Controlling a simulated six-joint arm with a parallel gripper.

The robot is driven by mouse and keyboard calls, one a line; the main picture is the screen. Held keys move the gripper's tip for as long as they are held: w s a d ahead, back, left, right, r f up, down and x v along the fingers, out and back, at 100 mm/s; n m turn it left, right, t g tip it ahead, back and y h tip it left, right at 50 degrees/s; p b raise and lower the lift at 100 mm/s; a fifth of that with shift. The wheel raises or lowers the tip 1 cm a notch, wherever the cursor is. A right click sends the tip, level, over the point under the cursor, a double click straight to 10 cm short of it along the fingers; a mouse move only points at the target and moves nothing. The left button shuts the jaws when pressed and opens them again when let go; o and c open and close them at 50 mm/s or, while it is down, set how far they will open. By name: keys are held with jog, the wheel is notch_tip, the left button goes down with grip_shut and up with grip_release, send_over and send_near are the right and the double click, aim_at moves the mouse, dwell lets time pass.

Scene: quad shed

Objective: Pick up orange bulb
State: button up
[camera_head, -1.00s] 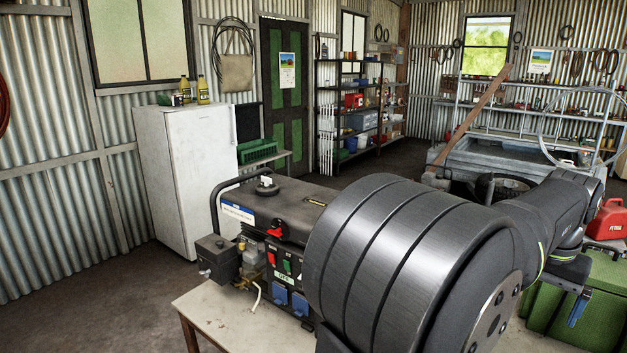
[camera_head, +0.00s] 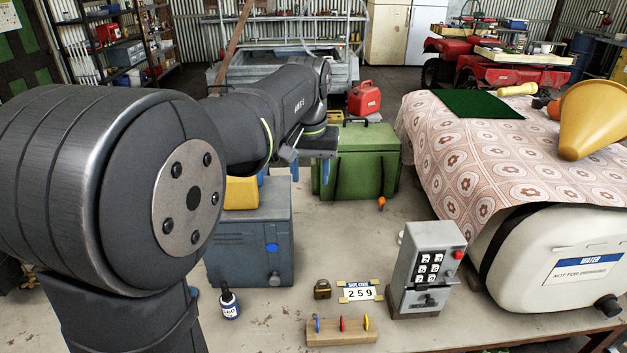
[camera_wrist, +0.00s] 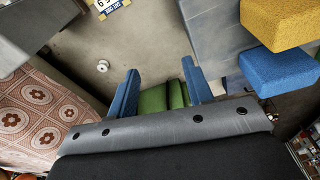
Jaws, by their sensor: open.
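A small orange bulb (camera_head: 382,203) sits on the tabletop in front of the green chest (camera_head: 360,165) in the head view. I cannot make it out in the wrist view. My gripper (camera_head: 310,172), with blue fingers, is to the left of the bulb and above the table, partly hidden by my arm. In the wrist view my gripper (camera_wrist: 160,82) is open, with nothing between its fingertips but tabletop and part of the green chest behind.
A grey-blue box (camera_head: 250,245) with a yellow block (camera_head: 241,192) on it stands left. A patterned cloth (camera_head: 480,150) covers the water tank (camera_head: 550,270) at right. A small white object (camera_wrist: 102,65) lies on the table.

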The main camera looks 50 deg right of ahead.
jog(key=m+t+h, duration=0.1)
jog(key=m+h, duration=0.1)
jog(key=h, duration=0.2)
send_over(382, 198)
jog(key=s+a, duration=0.4)
jog(key=a, duration=0.3)
notch_tip(382, 198, down, 17)
jog(key=shift+m, duration=0.3)
jog(key=x, duration=1.1)
jog(key=shift+w+d+f, duration=0.2)
jog(key=shift+w+d, duration=0.1)
jog(key=shift+w+d+f, duration=0.3)
jog(key=shift+d+f, duration=0.05)
jog(key=shift+f, duration=0.2)
jog(key=shift+w+d+f, duration=0.25)
jog(key=shift+d+f, duration=0.05)
jog(key=shift+f, duration=0.2)
jog(key=shift+w+d+f, duration=0.3)
jog(key=shift+d+f, duration=0.05)
jog(key=shift+f, duration=0.2)
jog(key=shift+w+d+f, duration=0.15)
jog(key=shift+d+f, duration=0.2)
jog(key=shift+f, duration=0.25)
jog(key=shift+c, duration=0.2)
jog(key=c, duration=0.8)
